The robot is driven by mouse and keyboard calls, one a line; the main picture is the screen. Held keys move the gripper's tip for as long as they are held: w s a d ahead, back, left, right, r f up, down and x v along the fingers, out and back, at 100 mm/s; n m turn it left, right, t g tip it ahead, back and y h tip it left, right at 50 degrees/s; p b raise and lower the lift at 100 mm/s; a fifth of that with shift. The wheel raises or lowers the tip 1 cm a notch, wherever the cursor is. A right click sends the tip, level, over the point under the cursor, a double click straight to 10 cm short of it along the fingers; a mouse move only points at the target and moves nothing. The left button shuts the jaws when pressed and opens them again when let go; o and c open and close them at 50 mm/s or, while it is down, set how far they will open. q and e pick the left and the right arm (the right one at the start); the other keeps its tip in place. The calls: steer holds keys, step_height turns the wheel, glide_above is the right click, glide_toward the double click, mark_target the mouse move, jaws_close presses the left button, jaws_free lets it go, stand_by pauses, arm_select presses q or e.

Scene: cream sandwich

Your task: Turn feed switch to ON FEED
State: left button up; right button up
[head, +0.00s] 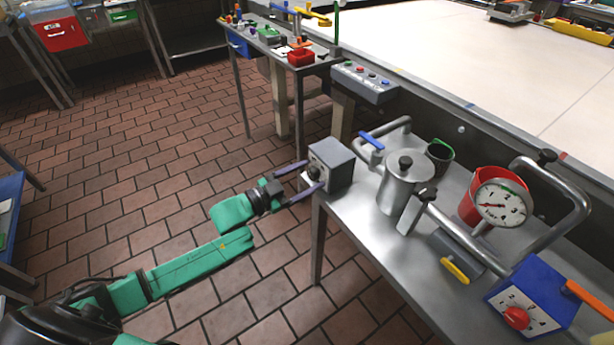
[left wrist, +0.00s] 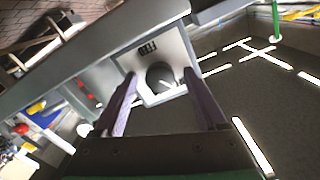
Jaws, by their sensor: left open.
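The feed switch is a grey box (head: 336,160) at the left end of the metal table, with a light front plate and a dark round knob. In the left wrist view the knob (left wrist: 160,76) has a white pointer line, and the plate (left wrist: 165,60) carries the word FEED. My left gripper (head: 302,177) is at the front of the box, fingers open on either side of the knob. The wrist view shows gaps between both fingers (left wrist: 163,92) and the knob. The ON mark cannot be read. My right gripper is not in view.
The metal table (head: 350,225) holds a steel canister (head: 399,185), a pressure gauge (head: 503,203), bent pipes and a blue box with a red knob (head: 531,306). A grey button panel (head: 364,83) stands behind the switch.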

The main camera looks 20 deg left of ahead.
arm_select(q)
jaws_close()
